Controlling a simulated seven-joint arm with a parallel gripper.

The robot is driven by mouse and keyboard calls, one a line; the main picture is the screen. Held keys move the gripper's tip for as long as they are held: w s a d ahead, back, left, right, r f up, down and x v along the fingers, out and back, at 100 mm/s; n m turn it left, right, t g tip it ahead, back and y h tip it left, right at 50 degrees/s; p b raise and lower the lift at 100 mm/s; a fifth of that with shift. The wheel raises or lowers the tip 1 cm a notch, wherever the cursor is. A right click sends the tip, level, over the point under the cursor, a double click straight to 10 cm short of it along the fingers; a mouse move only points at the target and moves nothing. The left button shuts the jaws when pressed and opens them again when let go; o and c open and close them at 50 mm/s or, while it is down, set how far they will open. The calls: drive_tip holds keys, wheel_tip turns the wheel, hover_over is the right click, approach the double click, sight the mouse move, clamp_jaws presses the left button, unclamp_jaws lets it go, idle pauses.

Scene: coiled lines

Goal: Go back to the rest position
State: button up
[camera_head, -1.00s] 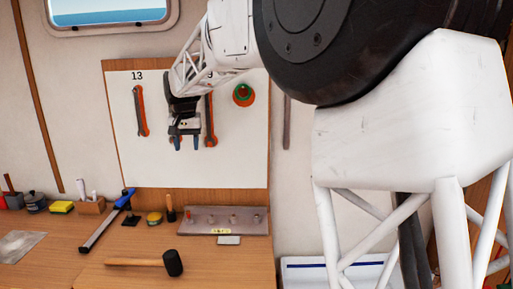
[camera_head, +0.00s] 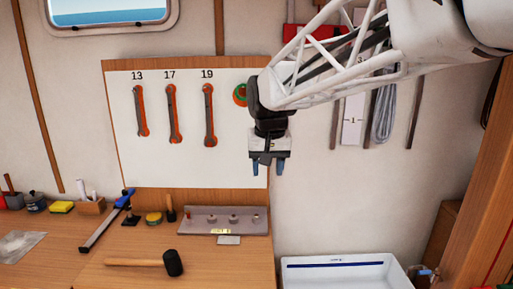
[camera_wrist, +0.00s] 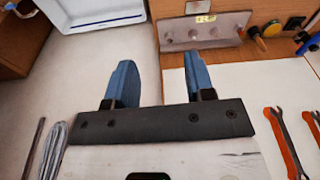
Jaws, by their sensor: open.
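My gripper (camera_head: 268,168) hangs fingers down in front of the right edge of the white tool board (camera_head: 150,168), above the right end of the bench. Its two blue fingers (camera_wrist: 158,82) are apart with nothing between them in the wrist view. Three wrenches hang on the board over orange outlines, under the numbers 13 (camera_head: 140,112), 17 (camera_head: 171,115) and 19 (camera_head: 208,116). A green and orange round item (camera_head: 240,95) on the board is partly hidden by my arm.
A mallet (camera_head: 150,262) lies on the bench (camera_head: 85,272). A grey rack (camera_head: 195,214) stands below the board. A white bin (camera_head: 345,272) is at the lower right. Coiled grey line (camera_head: 384,118) hangs on the wall behind my arm. The wall between board and bin is clear.

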drive_tip(key=s+d+f, duration=0.4)
drive_tip(key=s+d, duration=0.1)
drive_tip(key=s, duration=0.4)
drive_tip(key=s+d+f, duration=0.4)
drive_tip(key=s+d, duration=0.1)
drive_tip(key=s, duration=0.4)
drive_tip(key=s+d+f+m, duration=0.1)
drive_tip(key=s+d+f, duration=0.3)
drive_tip(key=s, duration=0.6)
drive_tip(key=shift+d+f+t+h, duration=0.3)
drive_tip(key=shift+d+f+t, duration=0.1)
drive_tip(key=shift+d, duration=0.5)
